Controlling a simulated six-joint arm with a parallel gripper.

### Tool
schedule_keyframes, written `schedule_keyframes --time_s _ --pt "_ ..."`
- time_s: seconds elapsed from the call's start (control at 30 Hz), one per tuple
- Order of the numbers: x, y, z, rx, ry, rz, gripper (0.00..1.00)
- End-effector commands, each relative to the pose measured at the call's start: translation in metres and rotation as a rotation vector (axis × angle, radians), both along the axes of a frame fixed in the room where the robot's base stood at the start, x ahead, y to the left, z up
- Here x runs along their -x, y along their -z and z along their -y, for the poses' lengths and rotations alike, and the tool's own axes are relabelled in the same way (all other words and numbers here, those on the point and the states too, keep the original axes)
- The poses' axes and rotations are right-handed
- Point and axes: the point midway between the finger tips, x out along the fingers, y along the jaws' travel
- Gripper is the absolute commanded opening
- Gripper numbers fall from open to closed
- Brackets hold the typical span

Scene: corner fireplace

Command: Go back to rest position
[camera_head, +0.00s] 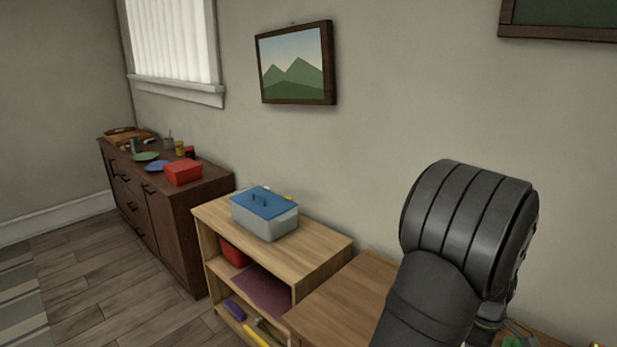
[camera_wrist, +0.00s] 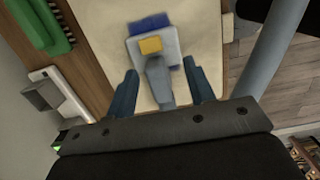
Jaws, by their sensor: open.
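My gripper (camera_wrist: 159,70) shows in the wrist view with its two dark blue fingers spread apart. A grey, rounded piece stands between the fingers, and I cannot tell what it belongs to. Just beyond the fingertips a small yellow block (camera_wrist: 150,45) lies on a pale and blue item (camera_wrist: 168,49), over a cream surface (camera_wrist: 105,18). I see no contact between the fingers and these items. In the head view a dark, ribbed part of my arm fills the right side, and my gripper is not visible there.
A wooden shelf unit (camera_head: 318,246) carries a grey box with a blue lid (camera_head: 264,203). A dark dresser (camera_head: 187,220) holds a red box (camera_head: 183,172) and dishes. A wooden top (camera_head: 340,300) lies beside my arm. The wrist view shows a green item (camera_wrist: 42,25) at upper left.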

Motion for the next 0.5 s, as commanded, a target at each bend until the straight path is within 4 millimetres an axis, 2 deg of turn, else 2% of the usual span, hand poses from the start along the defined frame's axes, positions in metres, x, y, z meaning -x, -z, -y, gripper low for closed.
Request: schedule_keyframes --time_s 0.5 --pt "0.089 -0.055 0.017 0.003 0.005 0.003 0.49"
